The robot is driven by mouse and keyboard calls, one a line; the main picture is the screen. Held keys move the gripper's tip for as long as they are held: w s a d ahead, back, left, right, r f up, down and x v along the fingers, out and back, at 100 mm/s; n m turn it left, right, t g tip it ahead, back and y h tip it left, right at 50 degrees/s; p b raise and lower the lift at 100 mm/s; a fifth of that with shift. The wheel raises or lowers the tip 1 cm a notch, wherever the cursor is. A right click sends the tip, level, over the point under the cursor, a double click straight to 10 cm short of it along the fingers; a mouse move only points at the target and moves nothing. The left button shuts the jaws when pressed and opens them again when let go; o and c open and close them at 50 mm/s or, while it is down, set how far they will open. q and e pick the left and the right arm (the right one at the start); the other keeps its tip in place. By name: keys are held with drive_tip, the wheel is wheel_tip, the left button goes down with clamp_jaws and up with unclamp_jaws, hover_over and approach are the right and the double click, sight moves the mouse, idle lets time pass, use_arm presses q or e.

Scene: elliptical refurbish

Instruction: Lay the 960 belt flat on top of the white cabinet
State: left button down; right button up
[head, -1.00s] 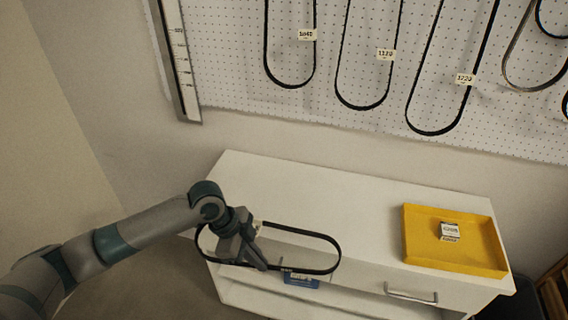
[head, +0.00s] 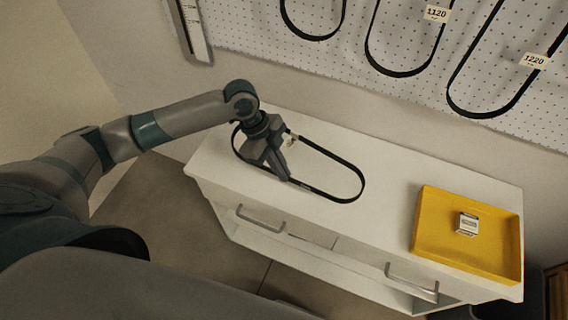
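The black belt (head: 363,184) is a long narrow loop, spread out roughly level over the left and middle part of the top of the white cabinet (head: 400,165). A small pale tag hangs by it, too small to read. My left gripper (head: 279,172) points down over the cabinet top and is shut on the belt near its left part. The fingers hide a piece of the loop. I cannot tell whether the belt touches the top or hovers just above it. My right gripper is not in view.
A yellow tray (head: 428,238) with a small labelled item (head: 467,223) stands on the cabinet's right end. More black belts hang on the white pegboard (head: 420,88) behind, tagged 1120 and 1220. Drawer handles (head: 412,282) stick out in front. The cabinet top between belt and tray is clear.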

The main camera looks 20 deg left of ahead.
use_arm(q)
drive_tip(key=shift+s, duration=0.15)
drive_tip(key=shift+f+b, duration=0.3)
wheel_tip(320, 180, down, 4)
drive_tip(key=b, duration=0.3)
drive_tip(key=shift+r+b, duration=0.2)
drive_tip(key=shift+b, duration=0.15)
drive_tip(key=shift+f+b, duration=1.1)
drive_tip(key=shift+f, duration=1.3)
drive_tip(key=c, duration=1.9)
unclamp_jaws()
